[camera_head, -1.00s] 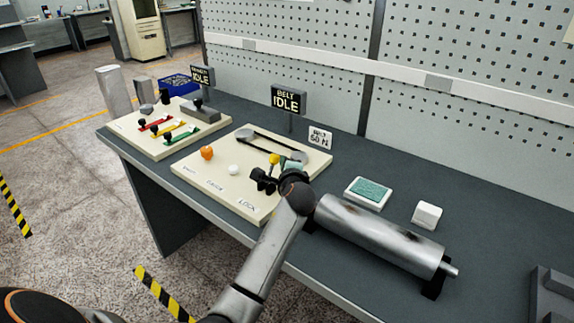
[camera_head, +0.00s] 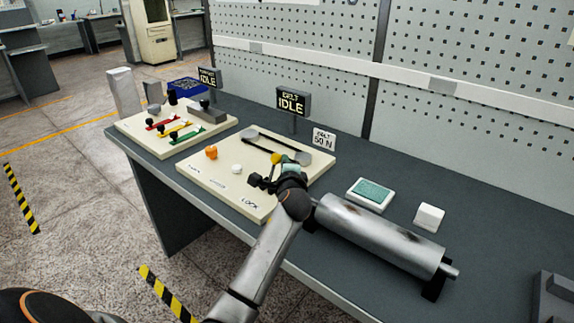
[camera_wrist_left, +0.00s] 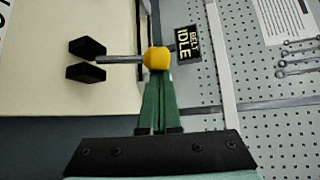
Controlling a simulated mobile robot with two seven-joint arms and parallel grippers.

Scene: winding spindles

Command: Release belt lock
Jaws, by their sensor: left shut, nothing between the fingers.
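The cream belt board (camera_head: 215,185) lies on the bench, with a label reading LOCK at its front corner. The lock lever has a yellow ball knob (camera_head: 276,158), seen closer in the left wrist view (camera_wrist_left: 157,58). Its grey rod (camera_wrist_left: 120,60) runs from the knob toward two black blocks (camera_wrist_left: 87,60). My left gripper (camera_wrist_left: 157,85) has its green fingers together, their tips right at the knob; the knob is not between them. I cannot tell whether they touch it. In the head view, my wrist hides part of the board. My right gripper is not in view.
A sign (camera_head: 292,102) reads BELT IDLE, and a card (camera_head: 323,139) reads 50 N. An orange knob (camera_head: 211,152) and a white knob (camera_head: 237,169) stand on the board. A metal roller (camera_head: 380,235) lies close to my left wrist. A lever board (camera_head: 150,130) is at left.

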